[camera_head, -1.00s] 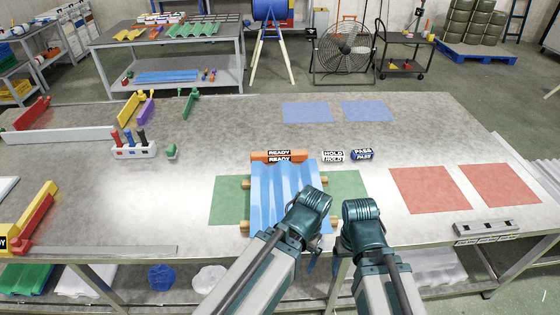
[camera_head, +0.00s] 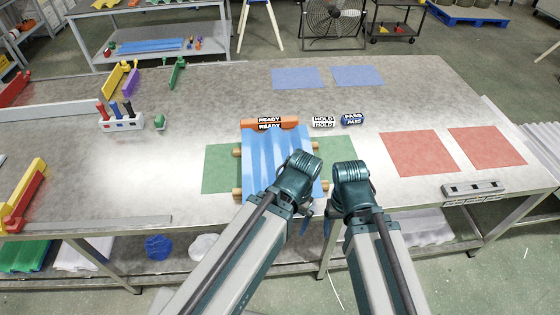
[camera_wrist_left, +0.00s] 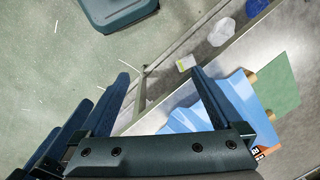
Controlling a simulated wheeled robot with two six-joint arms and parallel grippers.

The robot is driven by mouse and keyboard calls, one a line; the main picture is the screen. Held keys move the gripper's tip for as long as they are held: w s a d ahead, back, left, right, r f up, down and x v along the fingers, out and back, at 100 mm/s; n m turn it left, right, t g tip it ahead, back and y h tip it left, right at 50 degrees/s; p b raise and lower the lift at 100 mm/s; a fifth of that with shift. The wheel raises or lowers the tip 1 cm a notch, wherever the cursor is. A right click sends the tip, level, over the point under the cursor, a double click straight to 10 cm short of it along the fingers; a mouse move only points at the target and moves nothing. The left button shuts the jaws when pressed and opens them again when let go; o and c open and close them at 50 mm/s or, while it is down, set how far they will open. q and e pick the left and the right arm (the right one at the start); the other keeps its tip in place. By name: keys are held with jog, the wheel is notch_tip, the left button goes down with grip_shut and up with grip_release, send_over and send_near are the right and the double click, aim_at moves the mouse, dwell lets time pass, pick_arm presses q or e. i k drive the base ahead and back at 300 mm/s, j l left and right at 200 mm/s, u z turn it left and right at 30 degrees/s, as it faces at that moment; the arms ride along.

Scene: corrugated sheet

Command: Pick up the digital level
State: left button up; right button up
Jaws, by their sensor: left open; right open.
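A grey bar with dark windows, which looks like the digital level (camera_head: 473,191), lies near the table's front right edge in the head view. It is well to the right of both grippers, and neither touches it. My left gripper (camera_wrist_left: 165,88) shows in the left wrist view with its fingers apart and nothing between them. In the head view it is mostly hidden by its arm, beside the blue corrugated sheet. My right gripper (camera_head: 330,218) is small and partly hidden below its wrist, near the table's front edge. It is open, and I see nothing held in it.
The blue corrugated sheet (camera_head: 262,165) lies over a green mat (camera_head: 218,170), an orange READY block (camera_head: 270,122) at its far end. HOLD (camera_head: 323,122) and PASS (camera_head: 352,119) blocks stand right of it. Red mats (camera_head: 417,153) lie flat behind the level.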

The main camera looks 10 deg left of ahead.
aim_at(288, 121)
jog(key=j+z, duration=0.35)
jog(key=j, duration=0.15)
jog(key=j+z, duration=0.35)
jog(key=j, duration=0.15)
jog(key=j+z, duration=0.3)
jog(key=j, duration=0.15)
jog(key=k, duration=0.05)
